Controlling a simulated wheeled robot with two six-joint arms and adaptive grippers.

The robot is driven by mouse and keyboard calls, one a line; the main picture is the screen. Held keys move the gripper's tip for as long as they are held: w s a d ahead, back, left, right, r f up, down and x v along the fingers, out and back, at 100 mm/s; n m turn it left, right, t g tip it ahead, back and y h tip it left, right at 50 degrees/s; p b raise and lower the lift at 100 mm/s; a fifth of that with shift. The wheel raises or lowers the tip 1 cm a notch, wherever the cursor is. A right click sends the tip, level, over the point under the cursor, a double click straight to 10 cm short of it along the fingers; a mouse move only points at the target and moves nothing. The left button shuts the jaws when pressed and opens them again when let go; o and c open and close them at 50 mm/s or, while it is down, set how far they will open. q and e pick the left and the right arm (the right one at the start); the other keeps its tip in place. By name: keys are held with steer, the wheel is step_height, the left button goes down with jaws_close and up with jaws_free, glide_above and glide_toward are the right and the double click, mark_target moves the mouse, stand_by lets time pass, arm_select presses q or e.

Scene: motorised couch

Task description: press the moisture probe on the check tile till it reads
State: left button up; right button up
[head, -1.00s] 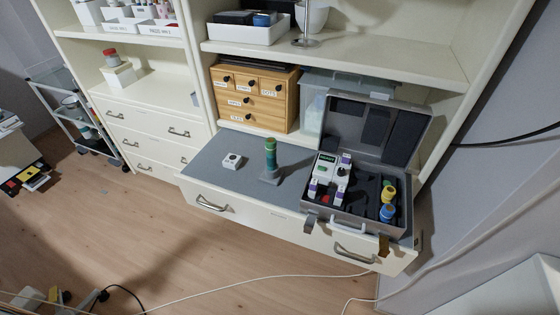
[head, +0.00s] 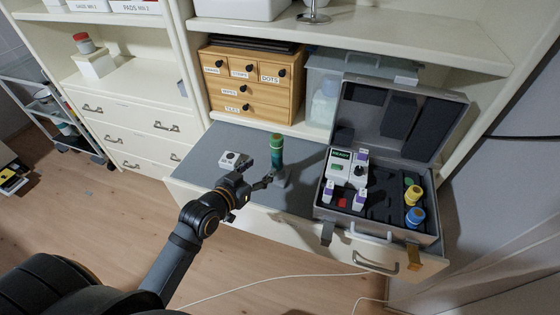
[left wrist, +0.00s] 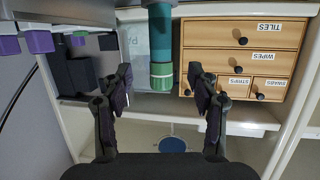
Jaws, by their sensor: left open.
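My left gripper (head: 268,181) is open, low beside the probe and stand. In the left wrist view, which looks upside down, the teal cylinder (left wrist: 161,45) shows between the open fingers (left wrist: 160,82), apart from both. The probe's lower end is hidden in the stand. My right gripper is out of view.
An open grey case (head: 384,222) stands right of the probe, holding a white meter (head: 340,166), purple-capped items, a yellow bottle (head: 413,194) and a blue one (head: 415,216). A wooden drawer box (head: 252,89) stands behind.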

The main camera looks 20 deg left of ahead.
mark_target(274, 155)
arm_select(q)
steer(key=x, duration=0.5)
steer(key=shift+a, duration=0.1)
steer(key=x, duration=0.5)
steer(key=shift+w+r+p, duration=0.2)
steer(key=shift+r+p, duration=0.1)
steer(key=shift+r, duration=0.1)
steer(key=shift+w+d+f, duration=0.2)
steer(key=shift+w, duration=0.1)
steer(key=shift+s+r, duration=0.1)
steer(key=shift+s, duration=0.05)
steer(key=shift+c, duration=0.6)
jaws_close()
